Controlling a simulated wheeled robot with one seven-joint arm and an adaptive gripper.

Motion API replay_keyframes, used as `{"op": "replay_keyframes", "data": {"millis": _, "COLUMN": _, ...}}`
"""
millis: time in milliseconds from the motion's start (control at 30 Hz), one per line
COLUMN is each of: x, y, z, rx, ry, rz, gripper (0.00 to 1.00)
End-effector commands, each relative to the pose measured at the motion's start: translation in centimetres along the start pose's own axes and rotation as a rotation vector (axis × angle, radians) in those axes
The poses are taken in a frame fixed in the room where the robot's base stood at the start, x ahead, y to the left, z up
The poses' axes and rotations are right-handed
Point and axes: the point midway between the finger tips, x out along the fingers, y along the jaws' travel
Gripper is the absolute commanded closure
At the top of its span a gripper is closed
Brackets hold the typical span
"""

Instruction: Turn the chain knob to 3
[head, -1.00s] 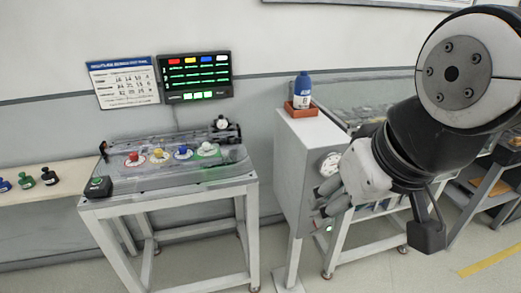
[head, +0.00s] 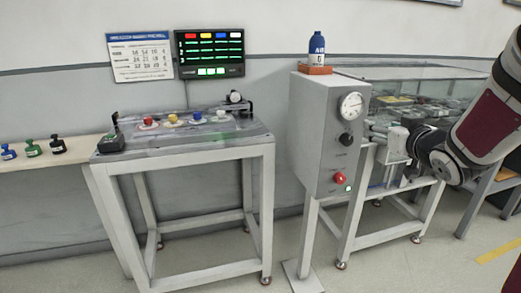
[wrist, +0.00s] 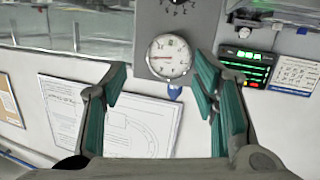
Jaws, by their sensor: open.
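A black knob (head: 346,140) sits on the front of a grey cabinet (head: 322,110), below a round white dial gauge (head: 351,105). Its label is too small to read, so I cannot tell its setting or whether it is the chain knob. My gripper (head: 378,136) is to the right of the knob in the head view. In the wrist view, which appears upside down, my gripper (wrist: 162,80) is open and empty, with teal finger pads spread apart. The gauge (wrist: 170,56) shows between the fingers, and the knob (wrist: 178,4) is cut by the top edge.
A red button (head: 339,178) and green light (head: 348,188) sit low on the cabinet. A blue bottle (head: 317,46) stands in an orange tray on top. A bench (head: 185,145) with coloured knobs stands left. A glass-sided table (head: 430,90) is behind my arm.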

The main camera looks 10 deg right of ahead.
Motion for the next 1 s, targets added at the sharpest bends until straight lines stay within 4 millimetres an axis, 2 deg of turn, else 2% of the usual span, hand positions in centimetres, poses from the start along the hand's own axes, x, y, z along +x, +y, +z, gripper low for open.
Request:
{"op": "replay_keyframes", "data": {"millis": 33, "x": 1.3, "y": 0.4, "z": 3.0, "rx": 0.005, "ry": 0.023, "rz": -0.023, "gripper": 0.46}}
{"op": "replay_keyframes", "data": {"millis": 100, "x": 2.1, "y": 0.7, "z": 5.1, "rx": 0.016, "ry": 0.067, "rz": -0.069, "gripper": 0.46}}
{"op": "replay_keyframes", "data": {"millis": 300, "x": 2.7, "y": 0.9, "z": 9.4, "rx": 0.055, "ry": 0.152, "rz": -0.184, "gripper": 0.46}}
{"op": "replay_keyframes", "data": {"millis": 400, "x": 2.5, "y": 0.9, "z": 10.4, "rx": 0.069, "ry": 0.174, "rz": -0.217, "gripper": 0.46}}
{"op": "replay_keyframes", "data": {"millis": 533, "x": 2.8, "y": 0.8, "z": 10.7, "rx": 0.077, "ry": 0.187, "rz": -0.239, "gripper": 0.46}}
{"op": "replay_keyframes", "data": {"millis": 667, "x": 4.0, "y": 0.4, "z": 10.3, "rx": 0.077, "ry": 0.188, "rz": -0.241, "gripper": 0.46}}
{"op": "replay_keyframes", "data": {"millis": 1000, "x": 10.3, "y": -1.2, "z": 9.1, "rx": 0.074, "ry": 0.189, "rz": -0.242, "gripper": 0.46}}
